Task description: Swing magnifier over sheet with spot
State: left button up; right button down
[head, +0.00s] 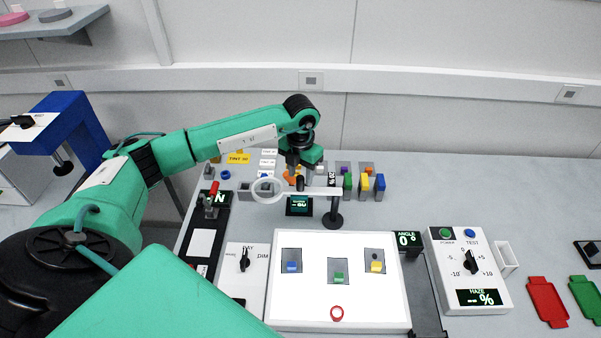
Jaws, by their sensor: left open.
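The magnifier (267,190) is a pale ring on a white arm, carried by a black post stand (333,217) behind the light panel. The ring hangs left of the post, beyond the panel's back-left corner. Three grey sheets lie on the white light panel (310,310): one with a blue tab (291,267), one with a green tab (339,278), one with a yellow tab (377,267). A small dark mark, seemingly the spot, shows on the yellow-tabbed sheet (374,253). My left gripper (298,180) points down behind the magnifier arm, open; its fingertips are partly hidden. Contact is unclear.
A red ring (337,313) marks the panel's front. An angle display (407,240) reads 0°. A white haze box (468,270) stands right of the panel, with red (547,302) and green trays beyond. Coloured clips (365,182) stand behind. A day/dim switch box (242,268) is left.

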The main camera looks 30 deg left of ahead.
pick_arm(q)
jog(key=shift+f, duration=0.5)
jog(key=shift+s+f, duration=0.1)
jog(key=shift+f, duration=0.65)
pick_arm(e)
jog(key=shift+w+a+r, duration=0.25)
jog(key=shift+a+r, duration=0.25)
jog(key=shift+a, duration=0.35)
pick_arm(q)
jog(key=c, duration=0.9)
grip_shut()
pick_arm(e)
jog(key=shift+s+d, duration=0.15)
jog(key=shift+d, duration=0.4)
jog(key=shift+f, duration=0.1)
